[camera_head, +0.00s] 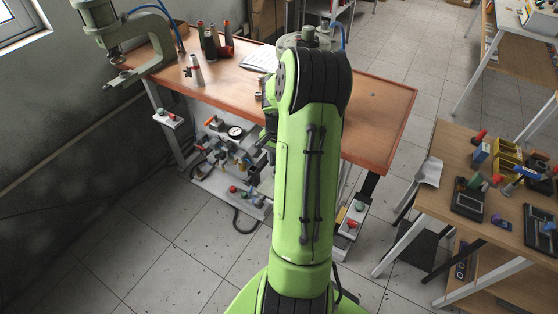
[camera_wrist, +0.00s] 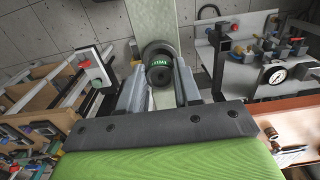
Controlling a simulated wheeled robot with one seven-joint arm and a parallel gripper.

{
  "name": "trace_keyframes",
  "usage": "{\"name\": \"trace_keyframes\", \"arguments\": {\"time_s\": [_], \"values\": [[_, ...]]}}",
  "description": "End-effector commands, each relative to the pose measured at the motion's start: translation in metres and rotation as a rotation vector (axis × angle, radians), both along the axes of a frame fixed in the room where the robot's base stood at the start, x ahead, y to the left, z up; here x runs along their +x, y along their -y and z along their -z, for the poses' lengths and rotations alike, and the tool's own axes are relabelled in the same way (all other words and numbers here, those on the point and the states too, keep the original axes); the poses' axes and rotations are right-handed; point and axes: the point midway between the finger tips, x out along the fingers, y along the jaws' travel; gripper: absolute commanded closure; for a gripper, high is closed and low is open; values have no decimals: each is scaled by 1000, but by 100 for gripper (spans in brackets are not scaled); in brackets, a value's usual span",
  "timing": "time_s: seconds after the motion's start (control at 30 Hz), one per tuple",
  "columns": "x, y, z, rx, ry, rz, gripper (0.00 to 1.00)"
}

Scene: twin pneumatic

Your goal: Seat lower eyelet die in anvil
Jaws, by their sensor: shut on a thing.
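In the head view my green arm reaches over the orange bench and hides the gripper and die. A grey-green C-frame press (camera_head: 152,62) stands at the bench's left end. A second press (camera_head: 310,40) shows partly behind my arm. No anvil seat is clearly visible.
A pneumatic panel with a gauge (camera_head: 235,132) sits below. A cluttered wooden table (camera_head: 440,165) stands at right.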

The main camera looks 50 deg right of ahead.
Motion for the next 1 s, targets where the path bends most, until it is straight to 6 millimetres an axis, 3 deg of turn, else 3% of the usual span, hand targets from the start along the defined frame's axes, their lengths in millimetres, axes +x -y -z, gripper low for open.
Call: {"name": "trace_keyframes", "arguments": {"time_s": [1.0], "values": [[0, 0, 10, 0, 0, 0, 100]]}}
